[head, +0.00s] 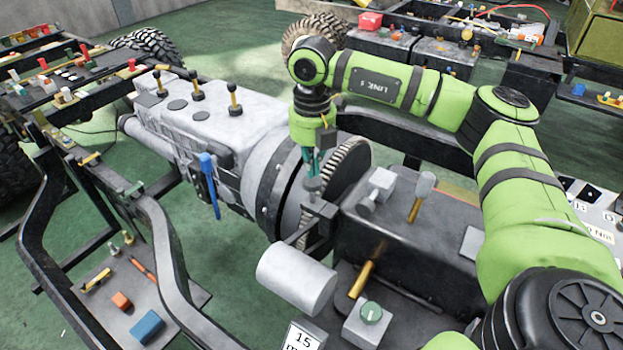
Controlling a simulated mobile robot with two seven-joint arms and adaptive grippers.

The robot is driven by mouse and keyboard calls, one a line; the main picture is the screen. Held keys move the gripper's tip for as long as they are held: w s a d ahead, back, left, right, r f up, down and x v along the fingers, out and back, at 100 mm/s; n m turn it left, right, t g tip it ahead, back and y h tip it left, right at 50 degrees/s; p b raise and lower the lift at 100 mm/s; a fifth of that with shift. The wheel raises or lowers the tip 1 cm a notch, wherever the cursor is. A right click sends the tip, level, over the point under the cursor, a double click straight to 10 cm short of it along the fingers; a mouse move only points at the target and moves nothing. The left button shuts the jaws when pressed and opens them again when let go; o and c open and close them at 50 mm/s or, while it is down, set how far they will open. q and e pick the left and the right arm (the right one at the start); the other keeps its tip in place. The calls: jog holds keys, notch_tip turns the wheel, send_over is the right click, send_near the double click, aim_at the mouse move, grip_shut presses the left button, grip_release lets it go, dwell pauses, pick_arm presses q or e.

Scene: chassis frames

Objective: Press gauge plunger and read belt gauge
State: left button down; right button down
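My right gripper (313,165) comes down from above at the middle of the head view, beside the flywheel end of the engine (205,120). Its teal fingers look close together and point downward. Their tips are at the top of a small grey knob (313,186), which looks like the gauge plunger; I cannot tell if they touch it. Under the knob is a dark grey block (320,210) by the toothed wheel (352,160). No gauge reading can be made out. My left gripper is not in view.
A light grey cylinder (297,278) and a green-knobbed box (368,322) are in front. A blue-handled tool (208,180) hangs on the engine's side. Dark chassis rails (160,235) surround it. Green floor shows at left.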

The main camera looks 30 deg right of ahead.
aim_at(312, 180)
jog(key=shift+f+b, duration=1.15)
jog(key=shift+f, duration=0.55)
jog(key=shift+r, duration=0.25)
jog(key=shift+r+p, duration=2.75)
jog(key=shift+r, duration=0.95)
